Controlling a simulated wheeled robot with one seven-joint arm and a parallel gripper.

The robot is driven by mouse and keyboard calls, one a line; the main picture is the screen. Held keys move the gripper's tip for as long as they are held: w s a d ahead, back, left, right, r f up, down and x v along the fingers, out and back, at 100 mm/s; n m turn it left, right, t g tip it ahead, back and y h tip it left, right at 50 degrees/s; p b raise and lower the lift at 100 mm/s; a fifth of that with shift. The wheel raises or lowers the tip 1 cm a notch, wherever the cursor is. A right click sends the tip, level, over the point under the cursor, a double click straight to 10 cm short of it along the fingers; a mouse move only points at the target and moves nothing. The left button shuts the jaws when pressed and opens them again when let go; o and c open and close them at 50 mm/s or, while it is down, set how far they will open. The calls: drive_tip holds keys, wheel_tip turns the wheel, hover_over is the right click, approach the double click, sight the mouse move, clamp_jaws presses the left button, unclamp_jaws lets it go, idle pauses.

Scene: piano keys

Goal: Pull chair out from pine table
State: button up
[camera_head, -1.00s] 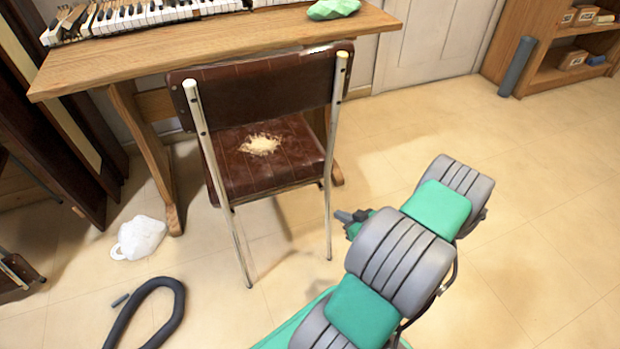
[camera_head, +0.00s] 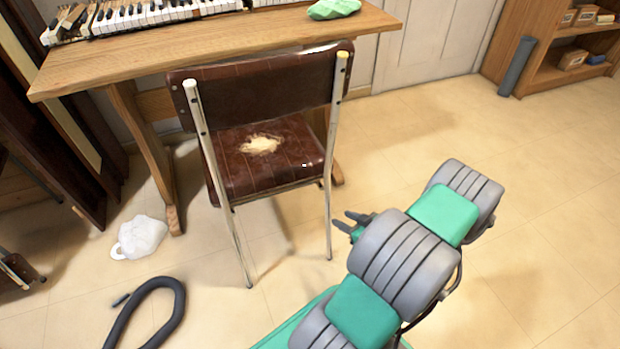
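The chair (camera_head: 262,82) has a brown padded back, pale metal legs and a brown seat (camera_head: 240,175) with a torn patch showing stuffing. It stands upright with its back towards me and its seat partly at the front of the pine table (camera_head: 170,58). My gripper (camera_head: 346,220) is just right of the chair's right rear leg, with its fingers pointing left towards it. Two dark fingers show with a gap between them, and nothing is seen between them. My arm hides the rest of the gripper. Whether a finger touches the leg I cannot tell.
Piano keys (camera_head: 150,15) and a green lump (camera_head: 334,8) lie on the table. A white bag-like object (camera_head: 140,238) and a dark hose loop (camera_head: 150,310) lie on the floor at left. A shelf (camera_head: 545,70) stands at the back right. The right floor is clear.

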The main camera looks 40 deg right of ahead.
drive_tip(key=o, duration=0.3)
drive_tip(key=s, duration=1)
drive_tip(key=shift+a, duration=0.1)
